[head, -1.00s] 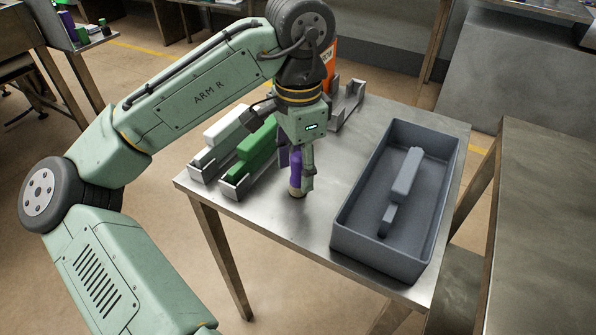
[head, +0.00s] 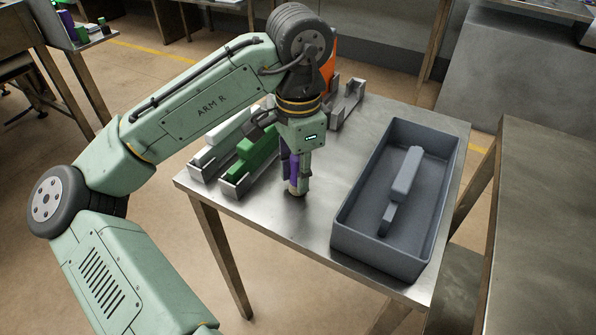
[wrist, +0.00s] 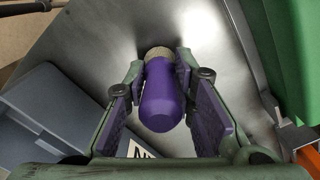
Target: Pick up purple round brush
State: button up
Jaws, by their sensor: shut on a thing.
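The purple round brush (head: 294,172) stands upright between my gripper's fingers at the table's front middle, its pale bristle end at the bottom. In the wrist view the purple brush (wrist: 162,98) has its rounded handle end toward the camera and its tan end away from it. My gripper (head: 297,180) points straight down and is shut on the brush. In the wrist view both fingers of my gripper (wrist: 160,92) flank it. Whether the bristle end touches the table cannot be told.
Left of my gripper, a green block (head: 256,150) and a white block (head: 222,127) sit in metal holders. A grey bin (head: 352,245) with a grey block inside (head: 406,175) stands at the right. Bare metal table (head: 325,205) lies between. An orange item (head: 333,45) is behind my wrist.

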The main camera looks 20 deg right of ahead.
grip_shut()
